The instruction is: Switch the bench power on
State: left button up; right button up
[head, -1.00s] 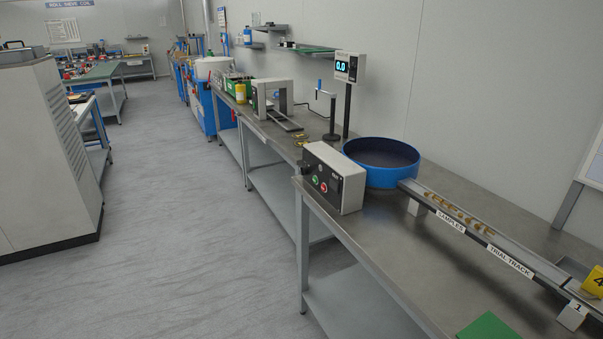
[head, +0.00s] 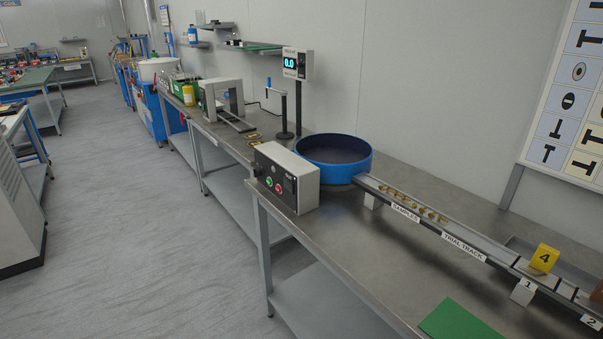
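The control box (head: 286,178) is a grey and black unit at the near left end of the steel bench (head: 370,238). Its black front panel carries a green button (head: 270,181), a red button (head: 279,190) and a dark knob or switch (head: 289,183). The setting of that switch is too small to tell. Neither of my grippers is in view.
A blue round bowl (head: 334,168) stands behind the box and feeds a long track (head: 447,232) running right, with small brass parts on it. A yellow marker 4 (head: 544,258) and a green mat (head: 458,321) lie at right. The floor (head: 140,220) left of the bench is clear.

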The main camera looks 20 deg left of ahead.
aim_at(258, 172)
jog(key=i+j+z, duration=0.1)
jog(key=j+z, duration=0.2)
jog(key=i+j+z, duration=0.1)
jog(key=j+z, duration=0.2)
jog(key=j, duration=0.2)
jog(key=j+z, duration=0.35)
jog(key=j, duration=0.5)
jog(key=j+z, duration=0.15)
jog(key=j, duration=1.2)
jog(key=j+z, duration=0.15)
jog(key=j, duration=1.2)
jog(key=k, duration=0.1)
